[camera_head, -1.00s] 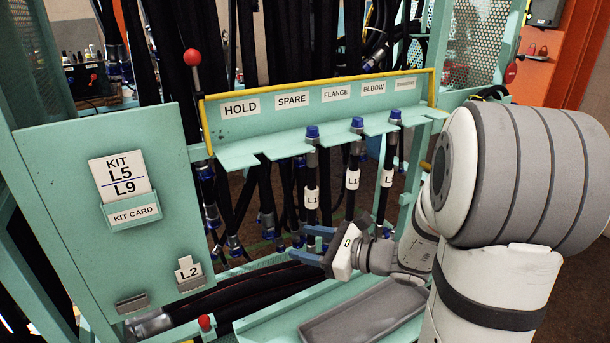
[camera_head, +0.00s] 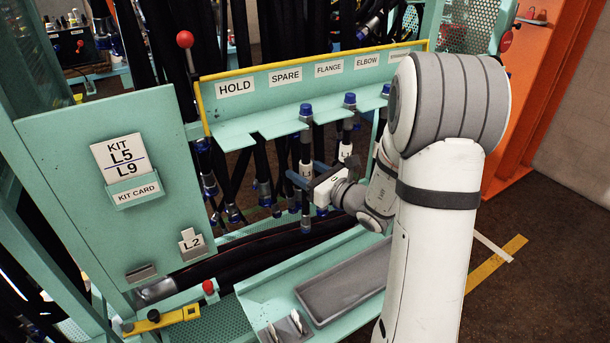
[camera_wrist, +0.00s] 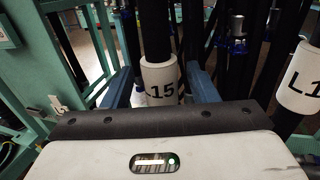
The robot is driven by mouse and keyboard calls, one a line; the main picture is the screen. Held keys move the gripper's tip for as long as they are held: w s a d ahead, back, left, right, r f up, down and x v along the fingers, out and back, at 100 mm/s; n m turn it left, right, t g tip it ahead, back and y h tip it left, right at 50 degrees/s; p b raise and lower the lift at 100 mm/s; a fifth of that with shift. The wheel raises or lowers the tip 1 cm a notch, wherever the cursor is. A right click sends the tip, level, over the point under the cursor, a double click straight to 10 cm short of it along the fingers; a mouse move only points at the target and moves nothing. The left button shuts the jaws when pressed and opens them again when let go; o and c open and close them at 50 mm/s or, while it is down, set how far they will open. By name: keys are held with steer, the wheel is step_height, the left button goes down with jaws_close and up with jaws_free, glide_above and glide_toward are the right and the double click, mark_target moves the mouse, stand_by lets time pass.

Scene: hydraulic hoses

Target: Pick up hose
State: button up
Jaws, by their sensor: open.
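Several black hoses with blue caps hang from the slotted teal rack (camera_head: 262,128) below its station labels. In the wrist view, this hose carries a white tag (camera_wrist: 160,82) reading L15. The blue fingers of my gripper (camera_wrist: 160,92) stand on either side of it, with gaps showing. A third hose is mostly hidden behind my arm.
A kit card (camera_head: 124,165) reading L5 and L9 is on the teal panel at left, with an L2 tag (camera_head: 192,243) below. A grey tray (camera_head: 345,285) lies under the rack. Dark hoses crowd behind.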

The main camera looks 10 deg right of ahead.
steer(key=shift+c, duration=0.4)
jaws_close()
